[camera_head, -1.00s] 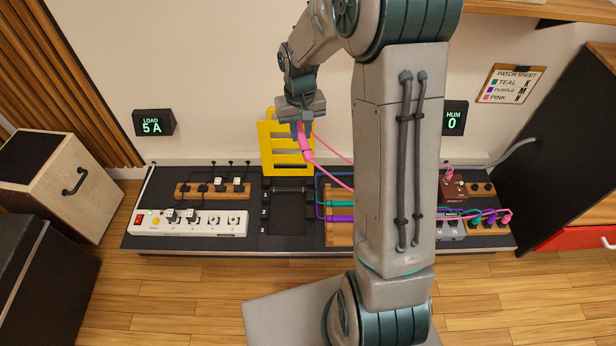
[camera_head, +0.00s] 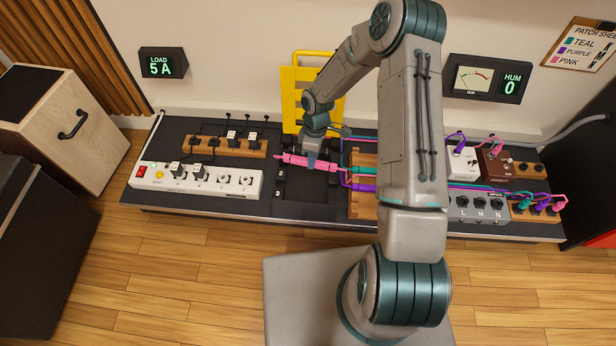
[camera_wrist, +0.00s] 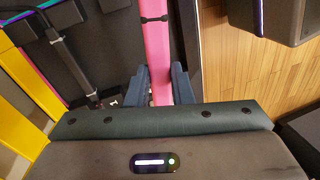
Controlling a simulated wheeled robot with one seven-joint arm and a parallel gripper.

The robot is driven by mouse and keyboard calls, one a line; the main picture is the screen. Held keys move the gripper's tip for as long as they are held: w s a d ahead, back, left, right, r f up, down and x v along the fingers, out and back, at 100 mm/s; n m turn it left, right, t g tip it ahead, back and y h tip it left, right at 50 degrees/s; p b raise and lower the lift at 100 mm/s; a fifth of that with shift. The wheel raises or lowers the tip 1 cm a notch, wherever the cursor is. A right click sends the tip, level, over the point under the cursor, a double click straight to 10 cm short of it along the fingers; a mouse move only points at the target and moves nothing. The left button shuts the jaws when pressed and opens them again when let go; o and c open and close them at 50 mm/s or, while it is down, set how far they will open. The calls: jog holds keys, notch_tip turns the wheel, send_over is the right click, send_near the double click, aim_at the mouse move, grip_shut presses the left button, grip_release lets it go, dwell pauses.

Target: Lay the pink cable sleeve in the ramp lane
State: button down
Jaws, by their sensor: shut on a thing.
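The pink cable sleeve (camera_head: 296,160) lies nearly level, left to right, across the rear part of the black ramp (camera_head: 300,208). My gripper (camera_head: 312,163) points down and is shut on it. In the wrist view the sleeve (camera_wrist: 156,45) runs between the two blue fingers of my gripper (camera_wrist: 158,84). Lane numbers show on the ramp's left side; the rear lane is covered by the sleeve and gripper. I cannot tell whether the sleeve touches the lane floor. A yellow cover (camera_head: 289,95) stands upright behind the ramp.
Teal and purple cables cross a wooden block (camera_head: 362,207) right of the ramp. A white power strip (camera_head: 210,181) and a wooden plug holder (camera_head: 225,147) stand to the left. Pedals (camera_head: 462,162) and colored plugs are at the right, partly behind my arm.

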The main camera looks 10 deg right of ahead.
jog(key=shift+n, duration=0.9)
jog(key=shift+w+b+x, duration=0.3)
jog(key=shift+b+x, duration=0.95)
jog(key=shift+x, duration=1.1)
jog(key=shift+w+b+x, duration=0.35)
jog(key=shift+b+x, duration=0.9)
jog(key=shift+x, duration=1.05)
jog(key=shift+w+b+x, duration=0.3)
jog(key=shift+b+x, duration=0.95)
jog(key=shift+x, duration=1.1)
jog(key=shift+a+f, duration=0.1)
jog(key=shift+f, duration=0.1)
jog(key=c, duration=1.2)
grip_release()
jog(key=p+v, duration=0.3)
jog(key=v, duration=0.4)
jog(key=p+v, duration=0.3)
jog(key=v, duration=0.3)
jog(key=shift+w+a+r, duration=0.2)
jog(key=shift+w+r, duration=0.1)
jog(key=shift+r, duration=0.1)
